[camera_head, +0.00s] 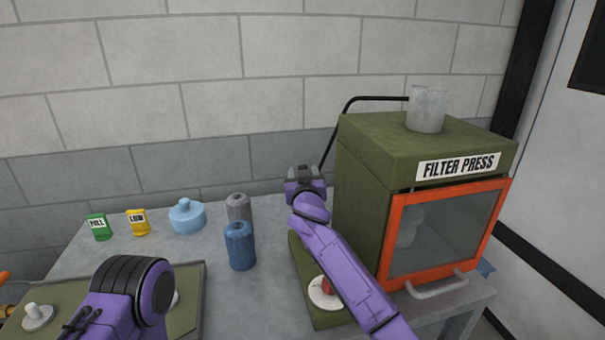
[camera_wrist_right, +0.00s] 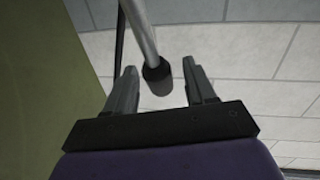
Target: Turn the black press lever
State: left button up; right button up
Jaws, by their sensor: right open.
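The black press lever (camera_head: 349,108) is a thin bent bar on the left side of the green filter press (camera_head: 362,190). It runs from the top of the press to the left and then slopes down toward my right gripper (camera_head: 304,173). In the right wrist view, a grey rod with a black end (camera_wrist_right: 156,72) reaches between the two fingers of my right gripper (camera_wrist_right: 165,82). The fingers are spread, with a visible gap on each side of the rod. In the head view my right forearm hides part of the press base. My left arm shows at lower left, its gripper out of view.
A grey cylinder (camera_head: 427,109) stands on the press, which has an orange-framed glass door (camera_head: 442,235). Grey (camera_head: 238,207) and blue (camera_head: 240,246) bottles stand left of my right arm. A light blue jar (camera_head: 187,216), yellow (camera_head: 138,222) and green (camera_head: 99,227) packets stand farther left. A brick wall is behind.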

jog(key=shift+w+a+r, duration=0.1)
jog(key=shift+w+a, duration=0.15)
jog(key=shift+w, duration=1.15)
